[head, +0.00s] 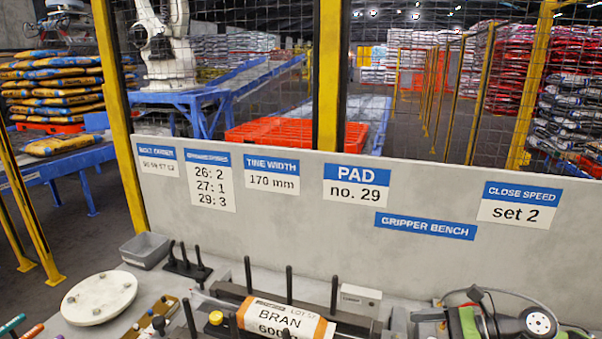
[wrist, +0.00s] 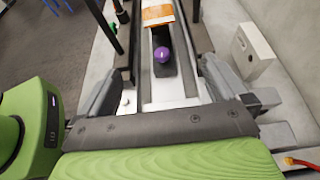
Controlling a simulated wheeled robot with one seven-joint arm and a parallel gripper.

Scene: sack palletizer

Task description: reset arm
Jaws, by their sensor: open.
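My gripper (wrist: 160,86) shows in the wrist view with its two grey fingers spread apart. Nothing is held between them. Below and ahead of it runs a dark channel on the bench, with a purple ball (wrist: 162,54) and the end of an orange and white sack (wrist: 157,12) in line with it. Green and grey parts of my arm show at the bottom right of the head view; the fingertips are not clear there. A sack marked BRAN (head: 284,319) lies among upright black rods on the bench.
A white panel (head: 400,188) with signs stands behind the bench, with a mesh fence beyond. A round white plate (head: 99,297), a grey bin (head: 145,250) and a black rod stand (head: 187,268) are on the left. A small white box (head: 358,299) sits behind the sack, near my arm.

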